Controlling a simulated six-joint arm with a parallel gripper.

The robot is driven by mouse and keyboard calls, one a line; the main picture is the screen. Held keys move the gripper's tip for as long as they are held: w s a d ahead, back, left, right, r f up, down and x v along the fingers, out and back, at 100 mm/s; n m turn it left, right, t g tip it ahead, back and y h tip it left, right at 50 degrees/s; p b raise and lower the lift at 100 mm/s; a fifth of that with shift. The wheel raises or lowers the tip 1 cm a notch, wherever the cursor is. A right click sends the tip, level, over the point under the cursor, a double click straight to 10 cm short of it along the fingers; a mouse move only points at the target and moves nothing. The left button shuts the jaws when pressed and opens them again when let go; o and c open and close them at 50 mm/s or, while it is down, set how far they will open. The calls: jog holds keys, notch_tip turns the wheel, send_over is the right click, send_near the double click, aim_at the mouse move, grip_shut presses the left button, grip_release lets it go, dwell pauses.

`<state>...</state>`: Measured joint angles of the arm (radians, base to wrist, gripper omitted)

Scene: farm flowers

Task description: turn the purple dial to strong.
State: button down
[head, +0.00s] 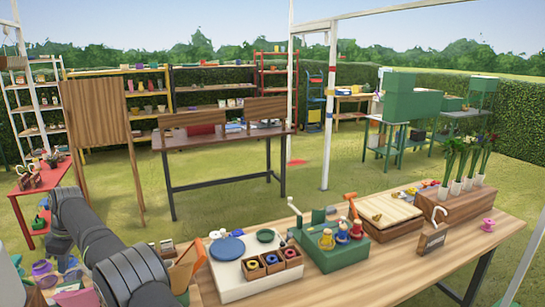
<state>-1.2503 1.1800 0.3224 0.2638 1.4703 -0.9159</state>
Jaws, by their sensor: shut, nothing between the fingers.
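I cannot make out a purple dial or any strong mark with certainty. My gripper's fingers do not show.
On the wooden table (405,279) are a white board (234,290) with blue and green discs, small wooden boxes (273,263), and a brown planter (458,205) with white-potted flowers. A red side table (38,190) stands left. The table's front right is clear.

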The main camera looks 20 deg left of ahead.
jog(key=shift+s+d+f+m+t, duration=0.1)
jog(key=shift+s+f+m+t, duration=0.4)
jog(key=shift+f, duration=1.05)
jog(key=shift+s+d+f+m+g, duration=0.1)
jog(key=shift+s+f+m, duration=0.15)
jog(key=shift+f+m, duration=0.95)
jog(key=shift+s+d+f+m+t, duration=0.1)
jog(key=shift+s+f+m+t, duration=0.2)
jog(key=shift+f, duration=1.65)
jog(key=shift+a, duration=0.25)
jog(key=shift+w+a, duration=0.1)
jog(key=shift+w, duration=0.1)
jog(key=shift+w+d, duration=0.1)
jog(key=shift+d, duration=0.3)
notch_tip(320, 180, up, 6)
